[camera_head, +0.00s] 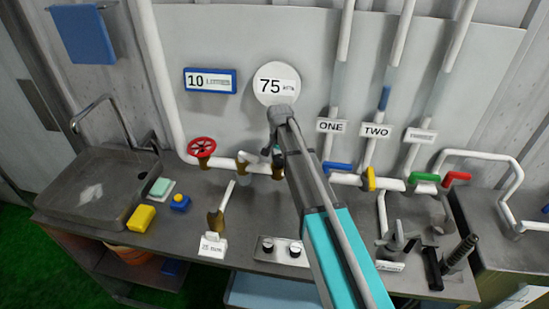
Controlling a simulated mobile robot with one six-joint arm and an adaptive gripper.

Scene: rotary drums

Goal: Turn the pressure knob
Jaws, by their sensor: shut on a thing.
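My gripper (273,151) reaches down at the white pipe, just below the round gauge, and its fingers are small and partly hidden by my arm. It is shut on what appears to be the pressure knob, on a brass fitting (278,173) in the pipe. The knob itself is hidden by the gripper and arm. The round white gauge (274,87) on the wall panel reads 75 with a small unit, apparently kPa.
A red wheel valve (202,147) is left on the pipe. Blue (337,166), yellow (369,179), green (424,178) and red (456,177) handles line the right. A sink (75,205), yellow block (141,218) and two-knob box (282,249) occupy the counter.

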